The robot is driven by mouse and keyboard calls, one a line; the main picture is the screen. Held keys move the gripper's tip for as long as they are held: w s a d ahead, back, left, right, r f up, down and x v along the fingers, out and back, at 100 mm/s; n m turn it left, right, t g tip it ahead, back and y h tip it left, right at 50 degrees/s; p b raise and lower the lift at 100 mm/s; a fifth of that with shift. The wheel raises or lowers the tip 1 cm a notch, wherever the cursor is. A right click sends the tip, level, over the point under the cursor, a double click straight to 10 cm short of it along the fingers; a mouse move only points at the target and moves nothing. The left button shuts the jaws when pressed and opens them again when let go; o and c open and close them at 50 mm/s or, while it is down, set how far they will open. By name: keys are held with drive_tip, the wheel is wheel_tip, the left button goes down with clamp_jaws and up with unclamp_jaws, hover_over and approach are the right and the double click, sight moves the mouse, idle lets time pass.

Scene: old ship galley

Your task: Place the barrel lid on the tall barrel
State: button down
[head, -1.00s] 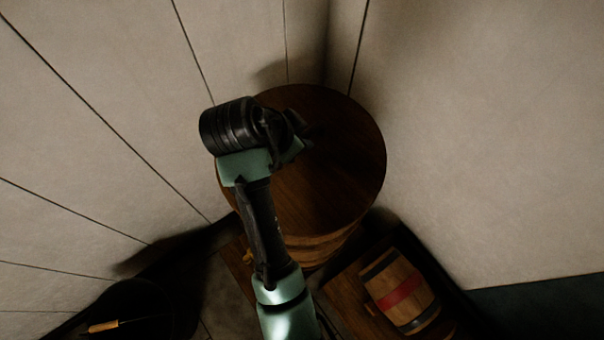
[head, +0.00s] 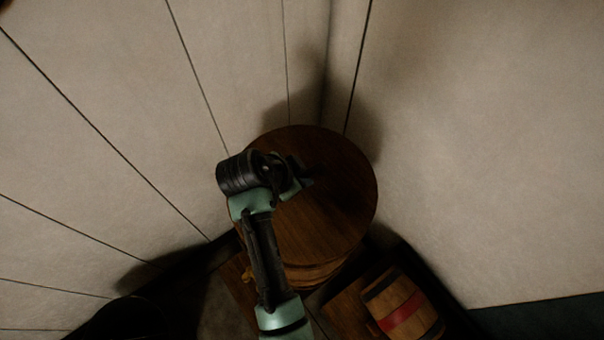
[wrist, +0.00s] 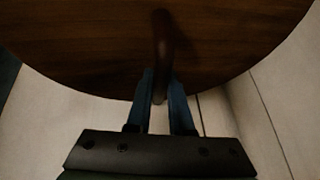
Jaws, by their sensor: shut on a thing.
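The barrel lid (head: 335,205) is a round dark wooden disc in the corner between two pale walls. It covers the top of the tall barrel (head: 318,272), of which only a strip of the side shows below the lid's near edge. I cannot tell whether the lid touches the rim. My gripper (head: 300,183) is over the lid's left part. In the wrist view, my gripper (wrist: 160,82) is shut on the lid's dark handle, and the lid (wrist: 80,45) fills the top of the picture.
A small barrel (head: 402,303) with a red band lies at the lower right on a wooden surface. Pale panelled walls (head: 450,130) close in behind and on both sides of the tall barrel. A dark round object (head: 128,318) is at the lower left.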

drive_tip(key=shift+r, duration=0.1)
drive_tip(key=c, duration=1.3)
unclamp_jaws()
drive_tip(key=shift+f, duration=0.2)
drive_tip(key=o, duration=0.5)
